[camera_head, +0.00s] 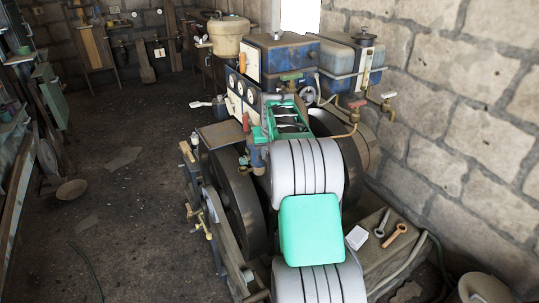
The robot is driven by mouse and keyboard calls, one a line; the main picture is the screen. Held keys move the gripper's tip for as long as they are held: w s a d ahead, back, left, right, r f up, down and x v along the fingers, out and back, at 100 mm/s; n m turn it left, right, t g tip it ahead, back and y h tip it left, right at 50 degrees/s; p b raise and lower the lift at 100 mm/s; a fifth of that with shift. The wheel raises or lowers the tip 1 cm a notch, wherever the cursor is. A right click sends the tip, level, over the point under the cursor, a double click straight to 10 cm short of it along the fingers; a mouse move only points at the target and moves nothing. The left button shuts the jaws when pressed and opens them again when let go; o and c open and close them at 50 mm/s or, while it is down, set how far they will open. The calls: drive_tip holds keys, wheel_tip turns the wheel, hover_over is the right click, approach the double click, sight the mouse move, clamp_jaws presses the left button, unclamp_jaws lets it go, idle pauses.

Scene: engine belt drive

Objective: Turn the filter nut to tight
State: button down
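I cannot pick out the filter nut for certain in the head view. The engine has several small fittings, among them a brass valve with a red handle (357,105) and a brass tap (387,101) at the right tank. My own pale grey, black-banded arm with a mint-green section rises from the bottom centre and covers part of the engine. My gripper's fingers cannot be made out, so I cannot see them touching anything.
A large dark flywheel (237,200) stands left of my arm. Blue-grey tanks (345,58) and a beige pot (228,36) stand behind. A wrench (382,223), an orange-brown tool (394,236) and a white box (357,238) lie at right. A stone wall (470,110) bounds the right; the left floor is mostly clear.

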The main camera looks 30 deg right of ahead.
drive_tip(key=m+h, duration=0.1)
drive_tip(key=m, duration=0.1)
drive_tip(key=shift+a+m+g, duration=0.15)
drive_tip(key=shift+m+g, duration=0.25)
drive_tip(key=m+p, duration=0.1)
drive_tip(key=m+g+p, duration=0.1)
drive_tip(key=m, duration=0.1)
drive_tip(key=shift+w+r+m+h, duration=0.15)
drive_tip(key=shift+m+h, duration=0.15)
drive_tip(key=shift+h, duration=0.1)
drive_tip(key=shift+a+m+g+p, duration=0.1)
drive_tip(key=shift+m+g+p, duration=0.3)
drive_tip(key=shift+m+p, duration=0.85)
drive_tip(key=shift+w+m+g+h+p, duration=0.1)
drive_tip(key=shift+m+g+h+p, duration=0.25)
drive_tip(key=shift+m+p, duration=0.5)
drive_tip(key=c, duration=1.3)
unclamp_jaws()
